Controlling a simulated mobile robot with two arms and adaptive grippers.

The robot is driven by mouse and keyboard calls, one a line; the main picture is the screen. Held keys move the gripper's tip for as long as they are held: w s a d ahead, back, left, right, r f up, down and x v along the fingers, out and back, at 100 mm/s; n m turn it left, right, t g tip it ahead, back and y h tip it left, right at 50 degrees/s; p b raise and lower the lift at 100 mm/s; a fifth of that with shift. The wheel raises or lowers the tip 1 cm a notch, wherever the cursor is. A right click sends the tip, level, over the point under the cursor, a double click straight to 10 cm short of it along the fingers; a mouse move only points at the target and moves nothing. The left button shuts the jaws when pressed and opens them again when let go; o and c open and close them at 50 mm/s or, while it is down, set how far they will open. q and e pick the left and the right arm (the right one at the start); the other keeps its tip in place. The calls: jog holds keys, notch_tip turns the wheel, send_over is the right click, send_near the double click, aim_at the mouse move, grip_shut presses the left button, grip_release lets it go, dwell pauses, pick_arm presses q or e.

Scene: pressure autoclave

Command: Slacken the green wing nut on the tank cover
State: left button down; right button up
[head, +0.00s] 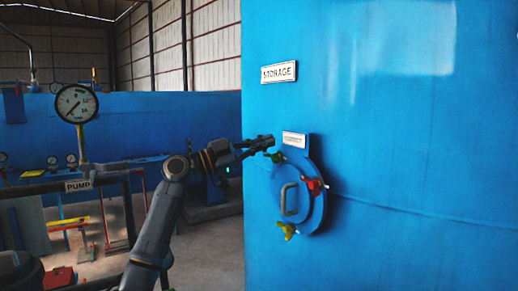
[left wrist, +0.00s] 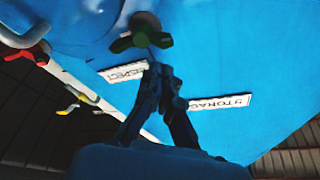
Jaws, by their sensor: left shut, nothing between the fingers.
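The round blue tank cover (head: 308,215) sits on the side of the large blue tank, with a curved handle (head: 285,200). The green wing nut (head: 275,157) is at the cover's upper left edge. My left gripper (head: 268,142) is shut and empty, just above the green nut in the head view. In the left wrist view its fingertips (left wrist: 158,68) point at the nut; I cannot tell whether they touch it. My right gripper is not in view.
A red wing nut (head: 314,186) and a yellow wing nut (head: 287,230) are on the same cover. A small label plate (head: 294,139) is at its top, and a STORAGE sign (head: 279,72) is higher. A pressure gauge (head: 76,103) and PUMP pipework stand at left.

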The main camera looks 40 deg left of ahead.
pick_arm(q)
jog(key=s+d+b+v, duration=0.1)
jog(key=b+v, duration=0.6)
jog(key=v, duration=0.3)
pick_arm(e)
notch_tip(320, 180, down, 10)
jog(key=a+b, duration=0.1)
jog(key=b, duration=0.3)
pick_arm(q)
jog(key=w+d+r+n+t+y+p, duration=0.2)
jog(key=w+d+r+n+y+p, duration=0.15)
jog(key=w+d+n+p, duration=0.4)
jog(key=shift+h, duration=0.35)
jog(key=f, duration=0.1)
jog(key=a+f, duration=0.1)
jog(key=f, duration=0.1)
jog(key=w+f+p, duration=0.1)
jog(key=shift+a+f, duration=0.15)
jog(key=shift+a, duration=0.2)
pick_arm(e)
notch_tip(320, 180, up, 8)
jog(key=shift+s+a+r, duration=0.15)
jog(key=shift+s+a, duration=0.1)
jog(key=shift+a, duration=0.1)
